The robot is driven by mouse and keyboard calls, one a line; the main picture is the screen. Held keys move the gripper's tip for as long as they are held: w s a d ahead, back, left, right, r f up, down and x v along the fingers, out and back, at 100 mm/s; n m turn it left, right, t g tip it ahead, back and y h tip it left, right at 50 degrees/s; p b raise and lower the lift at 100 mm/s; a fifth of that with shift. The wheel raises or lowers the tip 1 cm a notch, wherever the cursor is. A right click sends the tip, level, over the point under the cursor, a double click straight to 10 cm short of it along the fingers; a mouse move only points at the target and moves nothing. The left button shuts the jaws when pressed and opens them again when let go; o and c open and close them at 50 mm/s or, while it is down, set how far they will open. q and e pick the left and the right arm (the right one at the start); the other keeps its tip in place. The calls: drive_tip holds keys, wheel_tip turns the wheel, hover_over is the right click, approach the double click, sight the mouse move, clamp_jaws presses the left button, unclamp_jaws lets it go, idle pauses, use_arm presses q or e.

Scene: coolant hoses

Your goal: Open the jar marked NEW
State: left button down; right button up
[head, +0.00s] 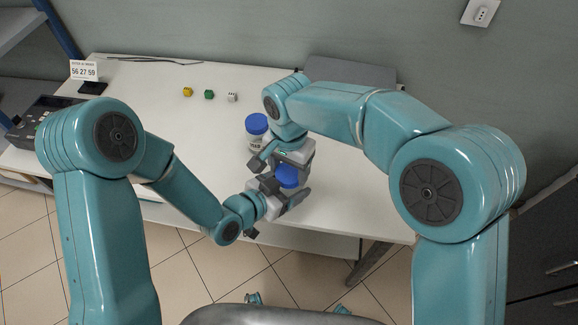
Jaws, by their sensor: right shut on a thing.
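A white jar with a blue lid (257,125) stands upright on the table; its label is too small to read here. A second blue lid (288,176) shows between my two grippers, and the jar under it is mostly hidden. My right gripper (283,161) comes from above and behind and is shut on this second blue-lidded jar; whether on its lid or body I cannot tell. My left gripper (282,193) is at the same jar from the front left. Its fingers are partly covered, so its opening is unclear. I cannot read which jar is marked NEW.
The white table (140,80) has a yellow die (187,92), a green die (209,95) and a white die (232,97) at the back. A number sign (84,70) and a dark device (40,115) are at the left. The table's front edge is close below my grippers.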

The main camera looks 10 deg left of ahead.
drive_tip(key=n, duration=0.6)
drive_tip(key=o, duration=1.2)
drive_tip(key=shift+a, duration=0.1)
